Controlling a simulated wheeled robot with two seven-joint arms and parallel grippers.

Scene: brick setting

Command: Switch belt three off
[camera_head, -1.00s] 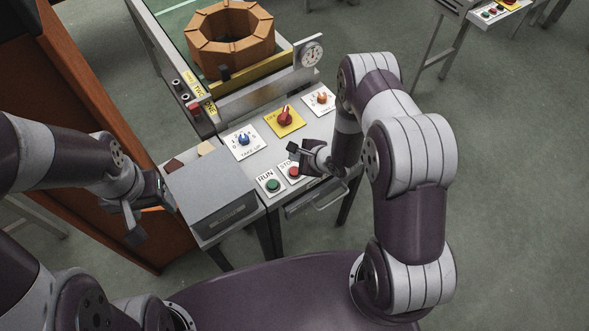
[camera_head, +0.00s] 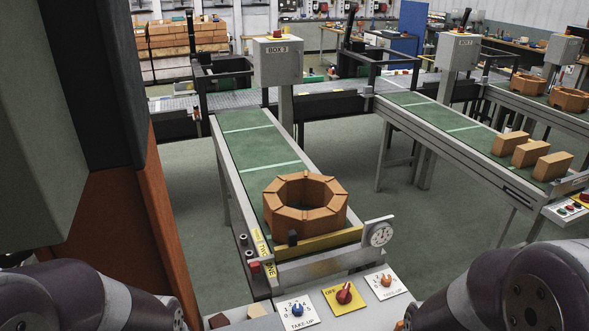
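A red rotary knob (camera_head: 344,292) sits on a yellow plate marked OFF, on the near control panel. To its left is a blue knob (camera_head: 297,309) on a white TAKE UP plate, and to its right an orange knob (camera_head: 386,281) on another white dial plate. The green belt (camera_head: 250,155) behind them carries a ring of orange bricks (camera_head: 305,202). My arms show at the bottom corners, but neither gripper is in view. The run and stop buttons are out of frame.
A brown upright panel (camera_head: 120,240) and dark column fill the left. A dial gauge (camera_head: 379,234) stands at the belt's near end. A second belt (camera_head: 450,125) with loose bricks (camera_head: 530,152) runs at the right, with its own control panel (camera_head: 568,209). Open floor lies between the belts.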

